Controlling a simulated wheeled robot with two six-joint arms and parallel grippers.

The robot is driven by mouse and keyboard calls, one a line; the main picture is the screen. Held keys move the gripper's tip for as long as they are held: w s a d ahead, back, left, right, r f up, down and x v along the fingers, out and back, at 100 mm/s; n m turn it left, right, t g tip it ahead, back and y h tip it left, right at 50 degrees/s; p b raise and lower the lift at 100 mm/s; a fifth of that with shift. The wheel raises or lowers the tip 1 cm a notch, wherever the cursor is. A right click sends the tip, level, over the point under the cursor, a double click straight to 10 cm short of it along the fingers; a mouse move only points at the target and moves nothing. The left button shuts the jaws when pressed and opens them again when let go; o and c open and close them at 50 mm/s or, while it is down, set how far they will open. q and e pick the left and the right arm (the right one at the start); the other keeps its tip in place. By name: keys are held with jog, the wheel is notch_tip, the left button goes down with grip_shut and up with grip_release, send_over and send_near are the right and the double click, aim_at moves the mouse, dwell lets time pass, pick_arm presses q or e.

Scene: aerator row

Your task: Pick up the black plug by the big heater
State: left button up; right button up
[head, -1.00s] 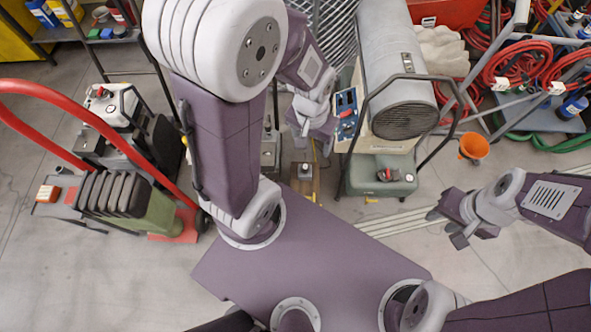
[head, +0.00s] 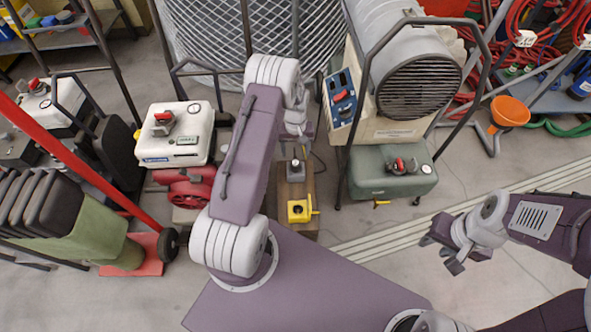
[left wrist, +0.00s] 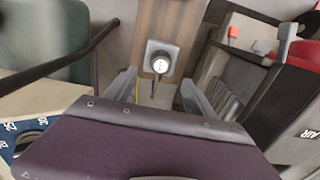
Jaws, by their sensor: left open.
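The big heater (head: 418,88) is a grey cylinder with a dark round grille, right of centre in the head view. To its left, on a wooden board (head: 312,195), stands a grey square block (head: 295,171) with a small dark upright piece on top, which may be the black plug. In the left wrist view the grey block (left wrist: 174,48) carries a round piece with a pale top (left wrist: 160,65). My left gripper (left wrist: 158,88) is open, its fingers apart on either side below that piece, holding nothing. In the head view my arm partly hides it. My right gripper (head: 441,254) looks open and empty.
A yellow fitting (head: 300,211) sits on the board's near end. The heater's green tank (head: 375,178) and dark frame bars stand close on the right. A white-topped machine (head: 175,134) with red parts stands left. An orange funnel (head: 509,112) is at right.

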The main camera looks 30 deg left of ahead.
aim_at(296, 163)
pick_arm(q)
notch_tip(296, 163, down, 3)
jog(key=shift+r+b, duration=0.1)
jog(key=shift+b, duration=0.3)
jog(key=f+b, duration=0.1)
jog(key=f, duration=0.1)
jog(key=f+b, duration=0.2)
jog(key=f, duration=0.1)
jog(key=shift+s+d+f, duration=0.1)
jog(key=shift+s+d, duration=0.05)
jog(key=shift+s, duration=0.05)
pick_arm(e)
notch_tip(296, 163, down, 5)
jog(key=shift+r, duration=0.1)
pick_arm(q)
grip_shut()
jog(key=shift+r, duration=0.2)
